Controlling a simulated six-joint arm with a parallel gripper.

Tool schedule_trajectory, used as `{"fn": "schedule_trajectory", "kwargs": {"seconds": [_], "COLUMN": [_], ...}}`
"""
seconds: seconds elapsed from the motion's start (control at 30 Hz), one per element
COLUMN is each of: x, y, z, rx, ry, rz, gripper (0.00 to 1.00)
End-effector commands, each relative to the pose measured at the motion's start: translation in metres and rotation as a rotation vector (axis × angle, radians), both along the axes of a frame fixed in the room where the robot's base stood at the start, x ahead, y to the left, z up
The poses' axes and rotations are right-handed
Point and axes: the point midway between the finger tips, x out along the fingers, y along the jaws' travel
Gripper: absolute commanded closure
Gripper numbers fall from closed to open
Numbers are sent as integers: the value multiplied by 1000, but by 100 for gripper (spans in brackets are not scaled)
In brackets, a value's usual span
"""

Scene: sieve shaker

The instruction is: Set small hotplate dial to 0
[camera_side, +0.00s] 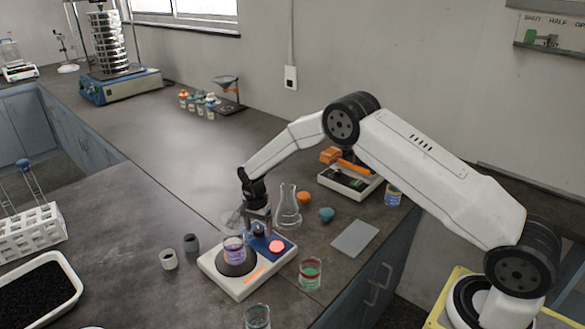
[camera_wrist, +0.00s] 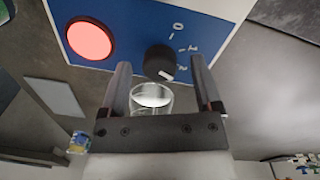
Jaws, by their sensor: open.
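The small hotplate (camera_side: 243,283) is a white unit with a round dark plate and a blue panel (camera_side: 276,256). In the wrist view, the panel (camera_wrist: 205,28) carries a round black dial (camera_wrist: 158,60) with a white pointer mark and printed 0, 1 and 2. The pointer is at the dial's lower right, near the 2 and away from the 0. My gripper (camera_side: 258,222) is over the blue panel. In the wrist view, my gripper (camera_wrist: 159,64) is open, with one finger on each side of the dial; whether they touch it is unclear.
A red button (camera_wrist: 90,40) is beside the dial. A conical flask (camera_side: 288,208) stands behind; a beaker with red and green contents (camera_side: 310,274) is at right.

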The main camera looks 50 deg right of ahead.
Motion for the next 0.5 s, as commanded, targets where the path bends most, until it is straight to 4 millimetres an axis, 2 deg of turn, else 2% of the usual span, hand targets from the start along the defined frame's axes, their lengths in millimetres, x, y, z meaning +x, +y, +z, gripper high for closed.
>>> {"fn": "schedule_trajectory", "kwargs": {"seconds": [0.33,0.5], "x": [0,0], "y": [0,0], "z": [-3,-3], "rx": [0,0], "ry": [0,0], "rz": [0,0], "gripper": [18,72]}}
